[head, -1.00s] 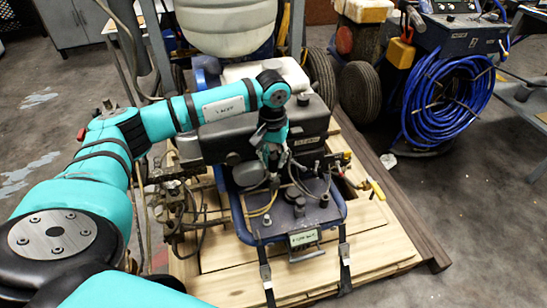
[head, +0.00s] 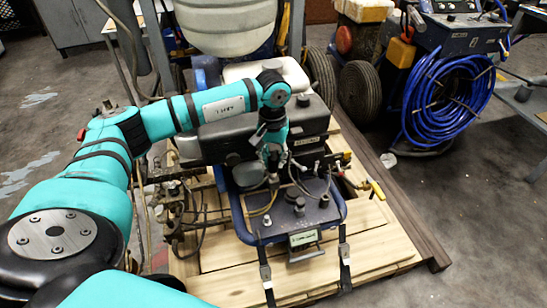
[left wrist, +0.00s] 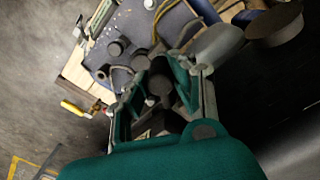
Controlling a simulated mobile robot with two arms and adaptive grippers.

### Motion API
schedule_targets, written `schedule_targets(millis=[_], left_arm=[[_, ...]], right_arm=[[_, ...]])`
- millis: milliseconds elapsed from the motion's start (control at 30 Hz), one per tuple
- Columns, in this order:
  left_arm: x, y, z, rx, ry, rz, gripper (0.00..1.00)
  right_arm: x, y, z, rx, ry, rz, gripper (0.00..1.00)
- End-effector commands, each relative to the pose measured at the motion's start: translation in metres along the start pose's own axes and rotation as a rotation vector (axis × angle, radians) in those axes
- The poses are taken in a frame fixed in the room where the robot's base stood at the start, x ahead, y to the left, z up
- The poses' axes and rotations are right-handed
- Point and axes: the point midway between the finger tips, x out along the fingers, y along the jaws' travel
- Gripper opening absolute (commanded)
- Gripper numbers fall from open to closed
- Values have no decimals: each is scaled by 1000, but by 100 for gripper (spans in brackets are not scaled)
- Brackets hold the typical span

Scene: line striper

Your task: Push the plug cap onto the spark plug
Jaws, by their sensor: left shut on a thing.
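My left gripper (head: 272,160) points down over the engine of the line striper, in front of its black tank. In the left wrist view its two green-backed fingers (left wrist: 160,90) are shut on a dark, rounded piece, which looks like the plug cap (left wrist: 160,80). The cap is too small and covered to make out in the head view. The spark plug cannot be told apart from the dark parts around the fingertips. Whether cap and plug touch is hidden. My right gripper is in neither view.
The black tank (head: 300,128) stands close behind the gripper. A blue-edged deck (head: 290,225) with knobs and loose cables lies in front. Hoses and fittings (head: 190,215) crowd the left side. The machine rests on a wooden pallet (head: 380,245). A coiled blue hose (head: 440,105) hangs at right.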

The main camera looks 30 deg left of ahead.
Motion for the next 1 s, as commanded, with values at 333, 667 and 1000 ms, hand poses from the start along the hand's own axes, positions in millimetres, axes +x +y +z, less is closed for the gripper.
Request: schedule_targets(millis=[333,667,1000], left_arm=[[-2,1,0,1,1,2,36],[-3,0,-1,0,4,2,54],[-4,-1,-2,-3,7,0,67]], right_arm=[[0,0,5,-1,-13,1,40],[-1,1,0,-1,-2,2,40],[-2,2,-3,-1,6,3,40]])
